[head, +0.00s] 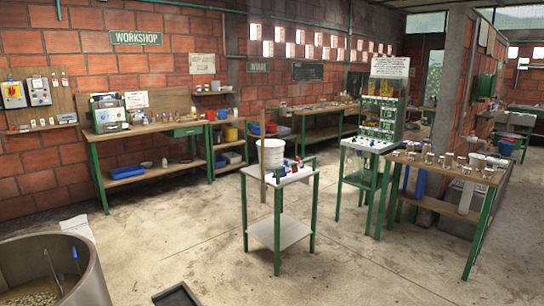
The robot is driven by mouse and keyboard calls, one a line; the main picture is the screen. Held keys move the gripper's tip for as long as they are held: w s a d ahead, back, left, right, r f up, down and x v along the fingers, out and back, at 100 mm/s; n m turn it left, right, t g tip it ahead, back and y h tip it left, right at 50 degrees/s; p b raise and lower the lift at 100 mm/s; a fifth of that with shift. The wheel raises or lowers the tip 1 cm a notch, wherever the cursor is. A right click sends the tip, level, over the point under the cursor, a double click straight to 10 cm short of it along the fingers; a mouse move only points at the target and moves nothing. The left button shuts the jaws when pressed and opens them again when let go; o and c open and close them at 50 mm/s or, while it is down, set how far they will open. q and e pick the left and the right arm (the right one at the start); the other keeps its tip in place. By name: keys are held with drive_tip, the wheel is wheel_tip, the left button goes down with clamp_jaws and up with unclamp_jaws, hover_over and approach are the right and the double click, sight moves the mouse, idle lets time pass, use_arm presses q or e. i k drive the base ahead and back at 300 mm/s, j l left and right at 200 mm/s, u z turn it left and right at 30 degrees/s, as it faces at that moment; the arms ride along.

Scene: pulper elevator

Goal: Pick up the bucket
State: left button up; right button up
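A white bucket (272,152) shows near the middle of the head view, behind or at the back edge of a small white-topped table (262,197) with green legs. An upright wooden post partly covers the bucket's left side, and I cannot tell what the bucket stands on. Several buckets are in view, and I cannot tell which one the task means. Neither of my grippers is in view.
A large round metal tub (92,277) stands at the lower left. A dark tray (178,296) lies at the bottom edge. Workbenches (160,128) line the brick wall. A long wooden bench (450,168) with cups stands at the right. The concrete floor (180,220) left of the small table is clear.

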sight(274, 148)
drive_tip(key=k+l, duration=0.1)
drive_tip(key=l, duration=0.55)
drive_tip(key=i+l, duration=0.15)
drive_tip(key=l, duration=0.25)
drive_tip(key=i+l, duration=0.1)
drive_tip(key=l, duration=0.35)
drive_tip(key=i+l, duration=0.15)
drive_tip(key=l, duration=0.25)
drive_tip(key=i+l, duration=0.15)
drive_tip(key=l, duration=0.25)
drive_tip(key=i+l, duration=0.15)
drive_tip(key=l, duration=0.3)
drive_tip(key=i+l, duration=0.1)
drive_tip(key=l, duration=0.3)
drive_tip(key=i+l, duration=0.3)
drive_tip(key=i, duration=0.2)
drive_tip(key=i+l, duration=0.25)
drive_tip(key=i, duration=0.25)
drive_tip(key=i+l, duration=0.3)
drive_tip(key=i, duration=0.2)
drive_tip(key=i+j, duration=0.25)
drive_tip(key=i, duration=0.25)
drive_tip(key=i+j, duration=0.25)
drive_tip(key=i, duration=0.2)
drive_tip(key=i+j, duration=0.3)
drive_tip(key=i, duration=0.2)
drive_tip(key=i+j, duration=0.25)
drive_tip(key=i, duration=0.2)
